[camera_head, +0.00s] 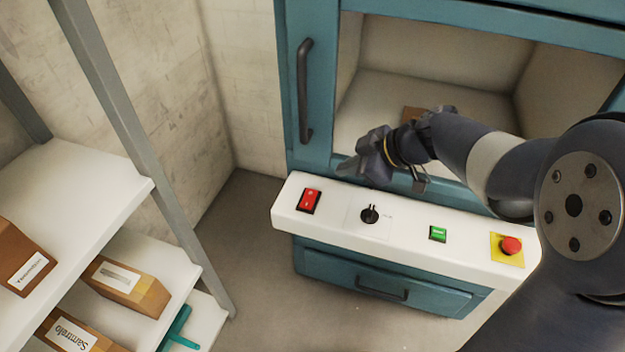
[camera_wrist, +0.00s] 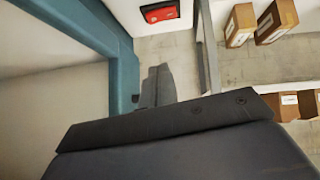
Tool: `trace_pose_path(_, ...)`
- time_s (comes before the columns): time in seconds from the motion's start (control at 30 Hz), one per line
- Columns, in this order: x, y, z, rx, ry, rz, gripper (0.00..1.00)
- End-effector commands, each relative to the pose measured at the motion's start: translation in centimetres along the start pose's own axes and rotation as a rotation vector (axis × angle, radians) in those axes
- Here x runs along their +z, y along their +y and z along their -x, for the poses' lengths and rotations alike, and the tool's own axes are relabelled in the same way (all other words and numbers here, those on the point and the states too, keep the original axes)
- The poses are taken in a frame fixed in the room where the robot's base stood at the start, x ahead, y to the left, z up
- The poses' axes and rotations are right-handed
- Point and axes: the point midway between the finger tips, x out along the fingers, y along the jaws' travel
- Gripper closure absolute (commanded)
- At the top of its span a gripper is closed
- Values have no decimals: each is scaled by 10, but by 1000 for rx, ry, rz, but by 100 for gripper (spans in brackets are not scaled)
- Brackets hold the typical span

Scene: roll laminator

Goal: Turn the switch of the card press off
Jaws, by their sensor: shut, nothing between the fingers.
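The card press is a teal cabinet (camera_head: 308,170) with a white control panel (camera_head: 405,238) along its front. A red rocker switch (camera_head: 310,199) sits at the panel's left end; it also shows at the top of the wrist view (camera_wrist: 160,11). Which side of the rocker is pressed is too small to tell. A black rotary knob (camera_head: 370,214) is to its right. My gripper (camera_head: 347,168) is shut and empty, above and behind the panel's left part, apart from the red switch. Its fingers show in the wrist view (camera_wrist: 157,85), pointing toward the panel side.
A green button (camera_head: 438,233) and a red emergency stop (camera_head: 510,246) on yellow sit further right on the panel. A dark door handle (camera_head: 304,90) stands upright at the left. A shelf (camera_head: 75,185) with boxes is at the left; floor lies between.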

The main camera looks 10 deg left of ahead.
Motion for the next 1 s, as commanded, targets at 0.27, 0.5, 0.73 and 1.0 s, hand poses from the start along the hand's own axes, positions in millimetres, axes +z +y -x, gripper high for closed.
trace_pose_path(0.27, 0, 0, 1, 0, 0, 1, 100)
trace_pose_path(0.5, 0, -1, -16, -4, -1, 2, 100)
trace_pose_path(0.73, 0, -2, -64, -5, -1, 1, 100)
trace_pose_path(1.0, 12, -1, -112, -2, -2, -3, 100)
